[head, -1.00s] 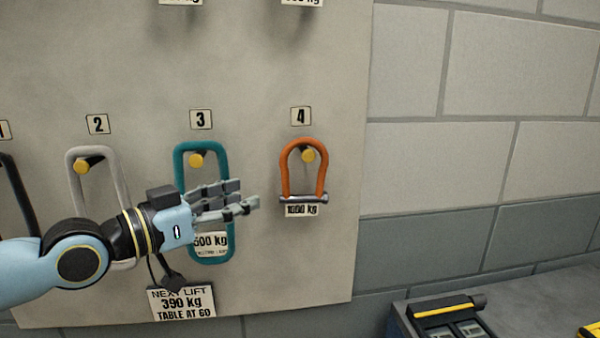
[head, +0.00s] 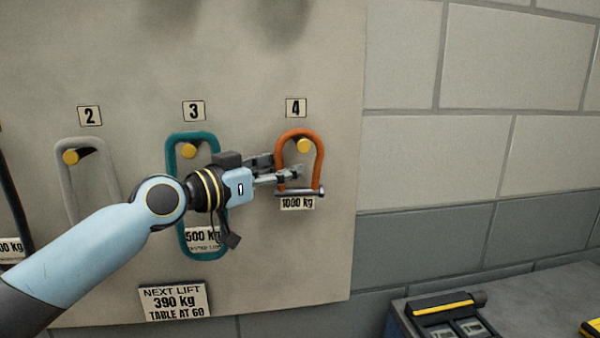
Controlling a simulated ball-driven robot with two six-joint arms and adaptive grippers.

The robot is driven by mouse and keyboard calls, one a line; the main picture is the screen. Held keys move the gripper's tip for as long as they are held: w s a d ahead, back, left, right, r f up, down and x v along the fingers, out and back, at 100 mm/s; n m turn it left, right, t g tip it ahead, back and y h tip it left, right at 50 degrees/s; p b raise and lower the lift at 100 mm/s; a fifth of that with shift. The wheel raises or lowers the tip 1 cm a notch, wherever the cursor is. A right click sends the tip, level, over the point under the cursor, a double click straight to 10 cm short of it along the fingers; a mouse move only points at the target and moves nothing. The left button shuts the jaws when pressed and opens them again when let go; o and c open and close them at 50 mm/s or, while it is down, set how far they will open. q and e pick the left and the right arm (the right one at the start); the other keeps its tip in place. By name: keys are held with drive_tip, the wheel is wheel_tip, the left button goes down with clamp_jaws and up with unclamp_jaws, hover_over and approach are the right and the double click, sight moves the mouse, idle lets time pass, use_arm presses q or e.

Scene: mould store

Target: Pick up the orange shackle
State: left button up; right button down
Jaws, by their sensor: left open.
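The orange shackle (head: 318,152) hangs on a yellow-tipped peg (head: 304,146) under the number 4 plate (head: 296,108). It has a grey pin (head: 310,192) across its bottom and a 1000 kg tag (head: 297,203) below. My left gripper (head: 285,168) is open, with its fingers at the left side of the shackle and overlapping its left leg in the picture. Whether they touch it I cannot tell. My right gripper is not in view.
A teal ring (head: 185,247) with a 500 kg tag hangs at number 3, partly behind my left arm. A grey ring (head: 68,188) hangs at number 2. A sign (head: 174,302) is below. A box with a yellow-striped handle (head: 443,308) stands at lower right. The wall right of the board is bare.

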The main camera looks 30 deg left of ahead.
use_arm(q)
drive_tip(key=shift+s+a, duration=0.1)
drive_tip(key=shift+s, duration=0.05)
drive_tip(key=shift+c, duration=0.6)
clamp_jaws()
drive_tip(key=shift+r, duration=0.1)
